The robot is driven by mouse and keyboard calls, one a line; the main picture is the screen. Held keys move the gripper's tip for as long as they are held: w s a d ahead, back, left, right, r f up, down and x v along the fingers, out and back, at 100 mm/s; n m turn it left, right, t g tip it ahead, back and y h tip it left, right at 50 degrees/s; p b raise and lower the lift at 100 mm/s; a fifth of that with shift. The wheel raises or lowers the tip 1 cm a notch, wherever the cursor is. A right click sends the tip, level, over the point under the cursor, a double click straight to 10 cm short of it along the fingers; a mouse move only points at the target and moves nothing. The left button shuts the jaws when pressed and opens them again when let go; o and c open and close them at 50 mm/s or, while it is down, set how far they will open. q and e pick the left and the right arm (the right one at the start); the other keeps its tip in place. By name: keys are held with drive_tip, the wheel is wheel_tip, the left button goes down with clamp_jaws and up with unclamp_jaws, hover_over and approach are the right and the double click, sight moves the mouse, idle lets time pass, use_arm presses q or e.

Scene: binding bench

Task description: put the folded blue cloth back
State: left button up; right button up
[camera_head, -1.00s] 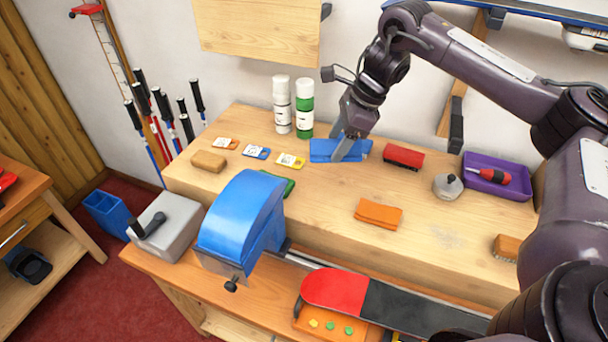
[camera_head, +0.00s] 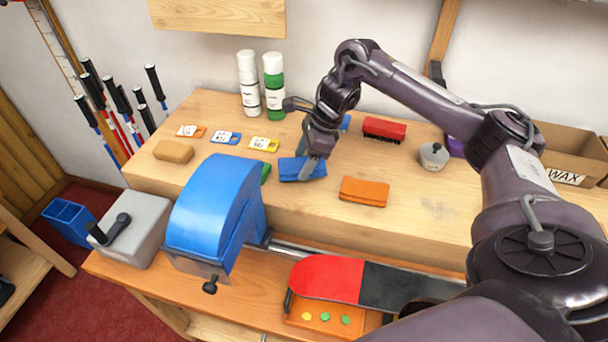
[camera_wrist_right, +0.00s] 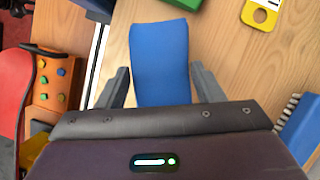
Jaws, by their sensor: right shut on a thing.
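The folded blue cloth (camera_head: 290,168) is at the front part of the raised wooden bench top, between a green cloth and an orange cloth. My right gripper (camera_head: 310,170) is shut on it from above. In the right wrist view the blue cloth (camera_wrist_right: 160,62) lies between the two fingers of my right gripper (camera_wrist_right: 160,85) and sticks out ahead of them. I cannot tell whether the cloth touches the bench or hangs just above it. My left gripper is out of view.
A green cloth (camera_head: 265,172) is partly hidden behind the blue vise-like cover (camera_head: 215,205). An orange cloth (camera_head: 364,191) lies right of the blue one. A blue brush (camera_wrist_right: 303,130) and a red brush (camera_head: 384,129) lie behind. Bottles (camera_head: 273,88) stand at the back left.

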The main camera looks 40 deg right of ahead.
drive_tip(key=shift+s+f, duration=0.1)
drive_tip(key=shift+f, duration=1.95)
drive_tip(key=o, duration=0.9)
drive_tip(key=shift+o, duration=0.2)
drive_tip(key=shift+d+r, duration=0.2)
drive_tip(key=shift+r, duration=0.2)
use_arm(q)
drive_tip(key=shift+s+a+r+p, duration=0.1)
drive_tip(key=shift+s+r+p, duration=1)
drive_tip(key=shift+p, duration=0.15)
use_arm(e)
drive_tip(key=v, duration=1.1)
drive_tip(key=shift+r, duration=0.1)
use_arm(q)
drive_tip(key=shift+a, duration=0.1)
